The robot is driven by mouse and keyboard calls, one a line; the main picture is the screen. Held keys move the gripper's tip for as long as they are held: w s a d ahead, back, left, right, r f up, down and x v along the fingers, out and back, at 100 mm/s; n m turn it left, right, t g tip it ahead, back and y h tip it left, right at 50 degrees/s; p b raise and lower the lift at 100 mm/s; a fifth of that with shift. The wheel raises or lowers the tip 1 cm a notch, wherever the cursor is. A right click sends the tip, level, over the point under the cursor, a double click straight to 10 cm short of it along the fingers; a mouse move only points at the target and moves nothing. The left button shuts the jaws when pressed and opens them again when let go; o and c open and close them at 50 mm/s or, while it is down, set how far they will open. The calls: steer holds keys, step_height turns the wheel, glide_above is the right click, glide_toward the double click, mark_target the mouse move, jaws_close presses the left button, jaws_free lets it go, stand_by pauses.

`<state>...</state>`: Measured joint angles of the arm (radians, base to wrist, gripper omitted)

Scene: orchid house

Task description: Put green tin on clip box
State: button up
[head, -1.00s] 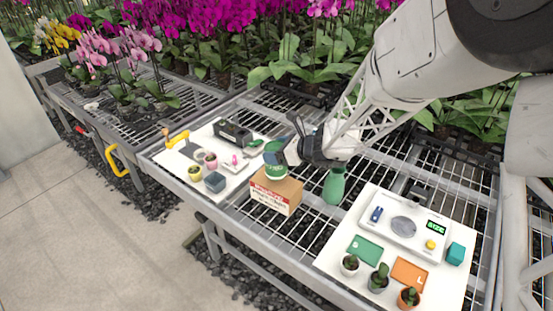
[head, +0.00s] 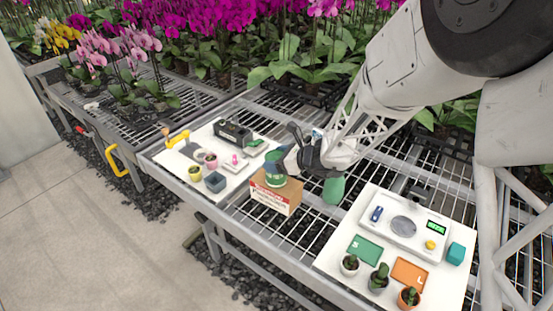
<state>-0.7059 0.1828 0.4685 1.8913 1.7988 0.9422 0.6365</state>
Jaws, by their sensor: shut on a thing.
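My gripper hides the tin's right side and part of the area behind the box.
A green bottle (head: 334,190) stands right of the box, partly hidden by my gripper. A left white board (head: 232,190) holds small pots and a black device (head: 233,132). A right white board (head: 338,257) holds a scale (head: 410,228), cards and several potted cacti.

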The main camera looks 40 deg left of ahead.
steer(key=o, duration=1.1)
steer(key=shift+f, duration=0.1)
steer(key=shift+w+d+r, duration=0.1)
steer(key=shift+d+r, duration=0.25)
steer(key=shift+d, duration=0.1)
steer(key=v, duration=1.1)
